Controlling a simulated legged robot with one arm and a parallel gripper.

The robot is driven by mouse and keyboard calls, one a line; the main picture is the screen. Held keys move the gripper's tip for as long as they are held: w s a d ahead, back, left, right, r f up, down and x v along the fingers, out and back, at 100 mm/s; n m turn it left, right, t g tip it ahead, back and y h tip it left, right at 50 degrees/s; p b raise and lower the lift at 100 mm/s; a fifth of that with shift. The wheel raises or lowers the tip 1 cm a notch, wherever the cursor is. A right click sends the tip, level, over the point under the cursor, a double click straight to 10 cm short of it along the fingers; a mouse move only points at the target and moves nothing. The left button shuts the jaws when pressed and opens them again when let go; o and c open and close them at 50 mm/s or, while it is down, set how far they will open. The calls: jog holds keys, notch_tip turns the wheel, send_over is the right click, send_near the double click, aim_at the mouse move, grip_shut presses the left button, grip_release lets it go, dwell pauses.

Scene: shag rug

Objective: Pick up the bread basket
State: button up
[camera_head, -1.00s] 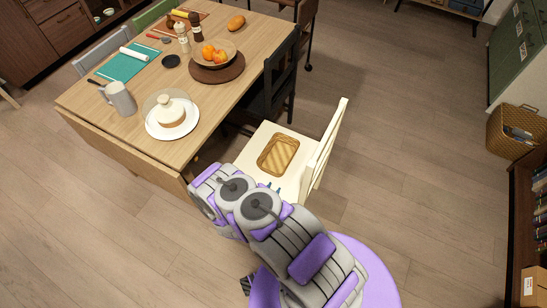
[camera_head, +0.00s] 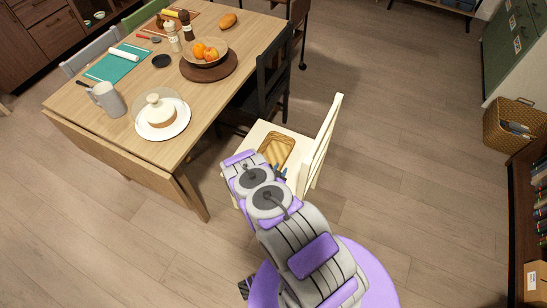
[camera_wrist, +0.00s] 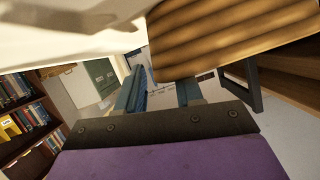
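The bread basket (camera_head: 278,150) is a tan woven rectangular basket on the seat of the white chair (camera_head: 262,131). In the head view my arm hides its lower part. In the wrist view the basket (camera_wrist: 228,36) is large and close at the upper right, with its ribbed weave showing. My gripper (camera_wrist: 160,92) is open, with its two blue fingers apart and nothing held between them. The right finger points close to the basket's edge; I cannot tell if they touch. In the head view the blue fingertips (camera_head: 280,171) show just beside the basket's near right side.
The chair's slatted back (camera_head: 322,148) rises right of the basket. The wooden table (camera_head: 140,162) stands to the left, bearing a cake dome (camera_head: 160,112) and fruit bowl (camera_head: 205,54). A dark chair (camera_head: 270,85) stands behind.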

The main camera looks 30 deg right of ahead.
jog(key=x, duration=0.2)
jog(key=shift+w+d+f, duration=0.1)
jog(key=shift+d+f, duration=0.05)
jog(key=shift+d, duration=0.1)
jog(key=shift+a, duration=0.15)
jog(key=shift+c, duration=1.1)
grip_shut()
